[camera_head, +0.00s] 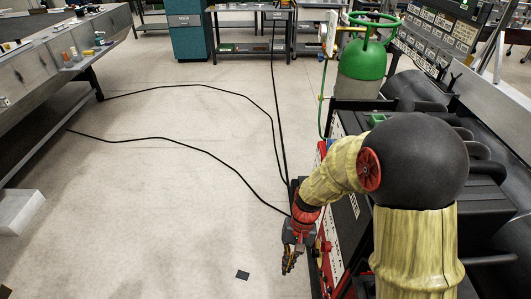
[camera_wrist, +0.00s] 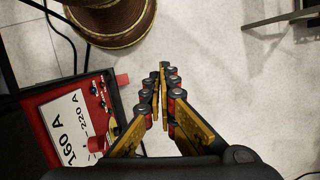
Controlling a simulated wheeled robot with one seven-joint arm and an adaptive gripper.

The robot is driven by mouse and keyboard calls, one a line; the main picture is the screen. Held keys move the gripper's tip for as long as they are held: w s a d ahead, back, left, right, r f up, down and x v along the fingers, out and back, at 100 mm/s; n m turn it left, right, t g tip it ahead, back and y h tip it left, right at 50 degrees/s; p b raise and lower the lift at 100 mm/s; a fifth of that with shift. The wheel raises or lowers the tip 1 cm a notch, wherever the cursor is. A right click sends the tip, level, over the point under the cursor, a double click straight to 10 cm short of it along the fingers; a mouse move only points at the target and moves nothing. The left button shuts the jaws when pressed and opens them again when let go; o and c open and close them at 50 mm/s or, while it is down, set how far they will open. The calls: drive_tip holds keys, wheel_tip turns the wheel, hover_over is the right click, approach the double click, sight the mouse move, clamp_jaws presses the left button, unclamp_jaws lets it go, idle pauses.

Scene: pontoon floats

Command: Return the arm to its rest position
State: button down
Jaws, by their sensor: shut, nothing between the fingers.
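My arm is in the right half of the head view, with yellowish covers and a large dark round joint. It bends over to the left and then down. My gripper (camera_head: 287,268) hangs at its end, pointing down over the floor, beside the red and black machine (camera_head: 335,240). In the wrist view my gripper (camera_wrist: 163,68) shows its yellow and red fingers meeting at the tips. It is shut and holds nothing. The red machine's panel (camera_wrist: 70,125), marked 160 A, is to the left of the fingers in that view.
A green-topped gas cylinder (camera_head: 363,65) stands behind the machine. Black cables (camera_head: 190,145) run across the floor. A long bench (camera_head: 50,75) is at the left, and a white block (camera_head: 18,210) lies below it. A small dark piece (camera_head: 242,275) lies on the floor. The middle floor is mostly clear.

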drive_tip(key=s+d+r+t, duration=0.3)
drive_tip(key=d+r, duration=0.1)
drive_tip(key=r, duration=0.5)
drive_tip(key=s+d+r+n+t+h, duration=0.1)
drive_tip(key=s+d+r+t, duration=0.2)
drive_tip(key=r, duration=0.7)
drive_tip(key=s+d+r+t+h, duration=0.1)
drive_tip(key=s+d+r, duration=0.4)
drive_tip(key=r, duration=0.5)
drive_tip(key=shift+r+t, duration=0.2)
drive_tip(key=shift+t, duration=0.7)
drive_tip(key=shift+s, duration=0.1)
